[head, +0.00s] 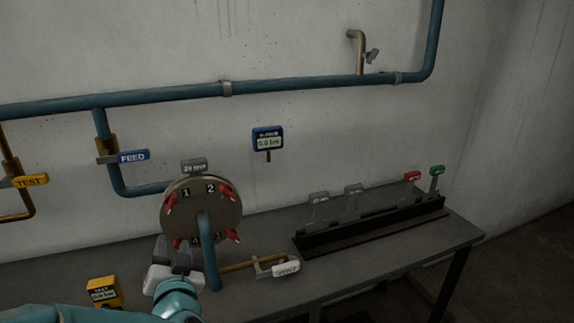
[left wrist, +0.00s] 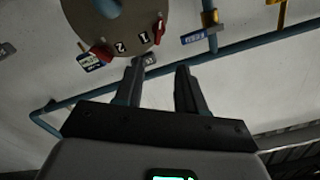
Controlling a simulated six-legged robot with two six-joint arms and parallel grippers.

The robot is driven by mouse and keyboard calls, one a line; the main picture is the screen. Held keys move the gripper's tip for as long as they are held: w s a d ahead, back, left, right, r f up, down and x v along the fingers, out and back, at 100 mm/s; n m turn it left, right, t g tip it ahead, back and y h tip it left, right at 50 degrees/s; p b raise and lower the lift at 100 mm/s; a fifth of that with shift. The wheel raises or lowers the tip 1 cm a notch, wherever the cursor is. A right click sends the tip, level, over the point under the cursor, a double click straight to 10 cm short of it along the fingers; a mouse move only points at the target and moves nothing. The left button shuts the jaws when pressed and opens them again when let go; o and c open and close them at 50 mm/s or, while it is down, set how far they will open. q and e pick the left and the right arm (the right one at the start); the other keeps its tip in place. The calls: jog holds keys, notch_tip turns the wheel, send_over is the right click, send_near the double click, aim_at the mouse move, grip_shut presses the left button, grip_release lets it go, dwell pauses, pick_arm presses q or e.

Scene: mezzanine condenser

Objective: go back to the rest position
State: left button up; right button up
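My left gripper (head: 174,256) is low in the head view, just in front of the lower left of the round numbered disc (head: 203,207). In the left wrist view its two fingers (left wrist: 160,85) stand apart with nothing held between them. The disc also shows at the top of that view (left wrist: 122,22), upside down, with red levers and a blue pipe in front of it. I cannot tell whether the gripper touches the disc. My right gripper is in neither view.
The grey bench (head: 375,262) carries a rack of tagged levers (head: 370,225), a yellow gauge (head: 103,292) and a white-tagged valve (head: 285,268). Blue pipe (head: 300,84) runs along the wall. A blue FEED handle (head: 133,156), yellow TEST handle (head: 30,181) and blue gauge (head: 268,139) are there.

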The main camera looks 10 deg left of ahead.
pick_arm(q)
jog(key=s+d+f+m+g+h, duration=0.1)
jog(key=d+f+m+g+h, duration=0.15)
jog(key=f, duration=1.15)
jog(key=s+d+f+m+g+h, duration=0.1)
jog(key=s+d+f+g+h, duration=0.2)
jog(key=f, duration=1.1)
jog(key=s+d+f+n+g+h, duration=0.2)
jog(key=s+d+f+g+h, duration=0.2)
jog(key=s+d+f, duration=0.3)
jog(key=s+d+f+n+g+h, duration=0.3)
jog(key=s+d+f+g+h, duration=0.1)
jog(key=s, duration=0.8)
jog(key=d+f+g, duration=0.1)
jog(key=d+f, duration=0.1)
jog(key=d, duration=0.1)
jog(key=shift+f, duration=0.4)
